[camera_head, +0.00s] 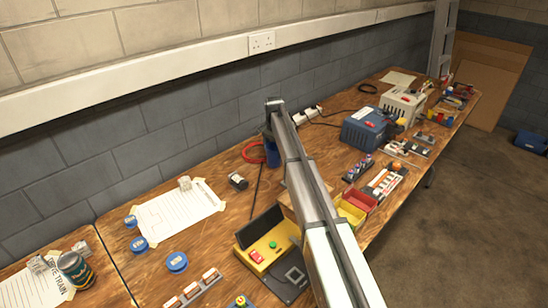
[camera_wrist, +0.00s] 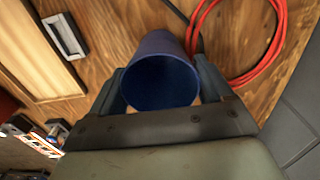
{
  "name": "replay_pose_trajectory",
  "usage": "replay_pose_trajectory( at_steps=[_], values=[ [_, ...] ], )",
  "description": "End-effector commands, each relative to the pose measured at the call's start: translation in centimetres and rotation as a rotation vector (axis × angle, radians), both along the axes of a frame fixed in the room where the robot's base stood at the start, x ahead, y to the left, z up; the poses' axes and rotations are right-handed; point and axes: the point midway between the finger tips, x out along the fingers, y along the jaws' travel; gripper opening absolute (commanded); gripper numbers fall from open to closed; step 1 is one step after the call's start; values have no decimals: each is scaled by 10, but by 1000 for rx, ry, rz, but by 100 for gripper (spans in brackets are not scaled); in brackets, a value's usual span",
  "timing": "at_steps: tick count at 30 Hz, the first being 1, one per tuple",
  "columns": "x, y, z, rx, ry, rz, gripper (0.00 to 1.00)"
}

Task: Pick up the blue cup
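The blue cup (camera_wrist: 160,80) is in the wrist view with its round mouth facing the camera. My gripper (camera_wrist: 161,70) has one finger on each side of the cup. Its fingers look close to the cup wall, but I cannot tell whether they press on it. In the head view the blue cup (camera_head: 272,153) shows only in part at the back of the wooden bench, near the wall. My arm hides its right side, and the fingers are not clear there.
A red cable coil (camera_head: 254,152) lies beside the cup, with a dark cable nearby. A yellow control box (camera_head: 268,245) stands in front, near red and yellow bins (camera_head: 352,211). A blue case (camera_head: 366,128) is to the right. The grey wall is close behind.

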Motion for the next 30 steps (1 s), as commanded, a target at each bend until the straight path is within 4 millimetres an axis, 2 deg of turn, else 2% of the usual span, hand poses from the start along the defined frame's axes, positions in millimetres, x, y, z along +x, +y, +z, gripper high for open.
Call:
replay_pose_trajectory(
  at_steps=[1, 9, 17, 22, 30],
  values=[
    [0, 0, 0, 0, 0, 0, 73],
    [0, 0, 0, 0, 0, 0, 49],
    [0, 0, 3, 0, 0, 0, 49],
    [0, 0, 21, 0, -1, 0, 49],
    [1, 0, 69, 0, -1, 0, 49]
  ],
)
